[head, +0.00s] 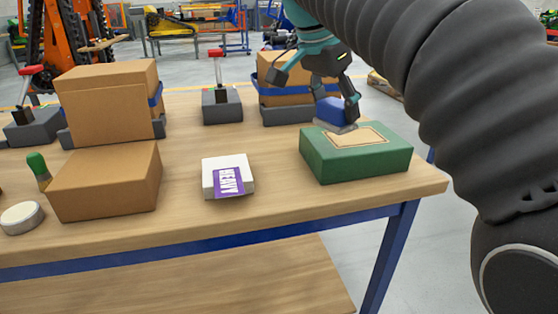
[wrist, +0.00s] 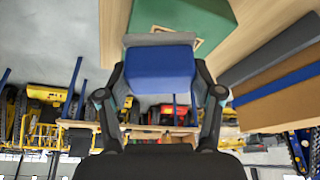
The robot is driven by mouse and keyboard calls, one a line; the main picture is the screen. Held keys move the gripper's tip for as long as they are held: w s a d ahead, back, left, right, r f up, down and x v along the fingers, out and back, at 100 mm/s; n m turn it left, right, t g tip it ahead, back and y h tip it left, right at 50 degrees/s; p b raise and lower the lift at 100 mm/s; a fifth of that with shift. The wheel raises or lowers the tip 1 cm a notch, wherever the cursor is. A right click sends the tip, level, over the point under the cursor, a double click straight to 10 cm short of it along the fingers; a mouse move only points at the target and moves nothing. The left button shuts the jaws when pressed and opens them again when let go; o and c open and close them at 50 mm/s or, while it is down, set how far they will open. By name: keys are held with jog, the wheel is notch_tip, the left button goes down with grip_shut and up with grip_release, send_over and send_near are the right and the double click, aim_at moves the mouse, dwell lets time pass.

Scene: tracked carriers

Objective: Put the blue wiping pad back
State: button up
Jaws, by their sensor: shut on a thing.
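The blue wiping pad (head: 335,111) has a blue body and a grey underside. My gripper (head: 336,100) is shut on its blue body. In the wrist view the pad (wrist: 160,70) sits between the two fingers (wrist: 160,92). The pad is at the back edge of a green block (head: 328,166) with a tan, pale-bordered square (head: 365,137) on top. Its grey underside is at or just above that top; I cannot tell whether they touch. The green block also shows behind the pad in the wrist view (wrist: 215,14).
A white box with a purple HEAVY label (head: 211,185) lies left of the green block. Cardboard boxes (head: 105,185) stand at the left, another (head: 275,66) behind in a grey holder. A red-topped clamp (head: 222,104) stands at the back. Bare wooden table (head: 260,145) lies between them.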

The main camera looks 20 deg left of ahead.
jog(key=a+f, duration=0.2)
jog(key=a, duration=0.1)
jog(key=a+f, duration=0.2)
jog(key=a, duration=0.2)
jog(key=a+f, duration=0.2)
jog(key=a, duration=0.1)
jog(key=shift+s+a+f, duration=0.15)
jog(key=shift+a, duration=0.15)
jog(key=shift+f+b, duration=0.6)
jog(key=shift+f, duration=1.4)
jog(key=shift+f, duration=0.15)
jog(key=o, duration=1.3)
jog(key=p+v, duration=0.3)
jog(key=v, duration=0.9)
jog(key=shift+d, duration=0.15)
